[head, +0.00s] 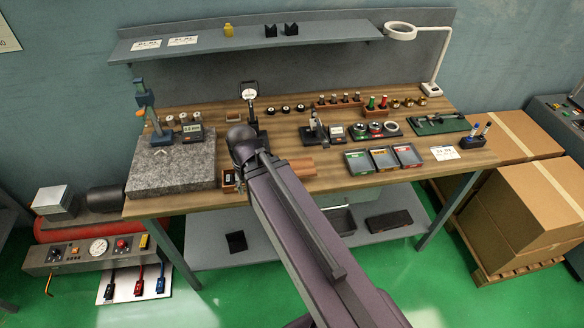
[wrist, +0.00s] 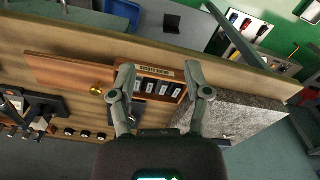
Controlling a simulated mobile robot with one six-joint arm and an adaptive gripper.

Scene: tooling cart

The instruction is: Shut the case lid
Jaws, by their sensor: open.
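The wooden case (wrist: 143,69) is in the wrist view, with a label on its edge and a row of dark blocks with pale faces showing inside. A flat reddish-brown board (wrist: 62,73), seemingly its lid, extends to the left of it, with a brass knob (wrist: 97,90) near the case end; the case is uncovered. In the head view the case (head: 228,178) shows just left of my arm and the board (head: 302,167) to its right; my arm hides what lies between. My gripper (wrist: 160,69) is open and empty, its fingers over the two ends of the case. Its height above is unclear.
A grey granite block (head: 172,165) with a stand is left of the case. A black dial-gauge stand (head: 250,112) is behind it. Small trays (head: 383,158) and another gauge stand (head: 316,130) are to the right. The bench's front edge (wrist: 220,62) runs close by the case.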

